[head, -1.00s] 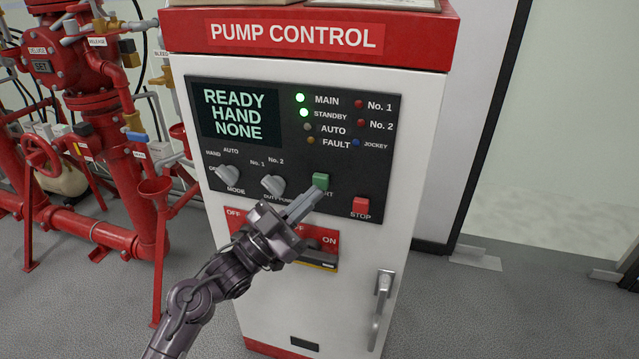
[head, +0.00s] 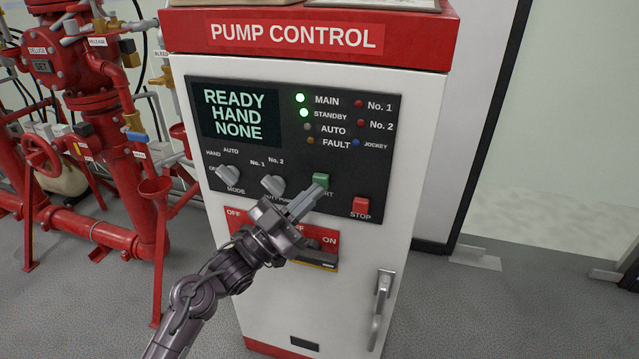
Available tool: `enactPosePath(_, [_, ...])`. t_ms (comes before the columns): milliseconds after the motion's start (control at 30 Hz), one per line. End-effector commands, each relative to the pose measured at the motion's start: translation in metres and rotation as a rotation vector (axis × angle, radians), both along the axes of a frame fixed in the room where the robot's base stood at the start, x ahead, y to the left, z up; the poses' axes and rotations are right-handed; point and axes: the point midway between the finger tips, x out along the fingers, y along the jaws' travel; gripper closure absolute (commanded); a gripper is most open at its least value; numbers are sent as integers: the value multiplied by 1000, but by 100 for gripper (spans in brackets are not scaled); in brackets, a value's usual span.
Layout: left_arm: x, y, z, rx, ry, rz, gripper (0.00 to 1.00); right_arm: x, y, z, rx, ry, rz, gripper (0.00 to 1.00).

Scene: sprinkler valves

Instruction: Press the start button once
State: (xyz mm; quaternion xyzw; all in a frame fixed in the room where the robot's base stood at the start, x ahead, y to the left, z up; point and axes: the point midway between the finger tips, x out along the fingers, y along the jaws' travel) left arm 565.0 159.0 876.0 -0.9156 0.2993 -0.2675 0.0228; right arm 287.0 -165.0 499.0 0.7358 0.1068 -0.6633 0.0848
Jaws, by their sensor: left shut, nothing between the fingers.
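The green start button (head: 321,180) sits on the dark panel of the pump control cabinet (head: 425,130), left of the red stop button (head: 361,205). My left gripper (head: 316,192) is shut and empty, its fingertips just below the start button and covering part of its label. I cannot tell whether the tips touch the button. The display (head: 236,115) reads READY, HAND, NONE. The MAIN and STANDBY lamps are lit green. My right gripper is not in view.
The mode knob (head: 228,175) and duty pump knob (head: 273,185) are left of the start button. A red switch plate (head: 331,239) lies under my gripper, and a door handle (head: 381,300) is lower right. Red pipework (head: 100,150) stands at the left.

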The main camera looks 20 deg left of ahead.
Motion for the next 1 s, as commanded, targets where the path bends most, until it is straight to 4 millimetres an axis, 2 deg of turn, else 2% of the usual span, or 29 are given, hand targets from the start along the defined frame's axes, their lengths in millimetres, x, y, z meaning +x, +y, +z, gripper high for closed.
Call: enactPosePath(1000, [12,0,0,0,0,0,100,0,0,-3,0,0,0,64])
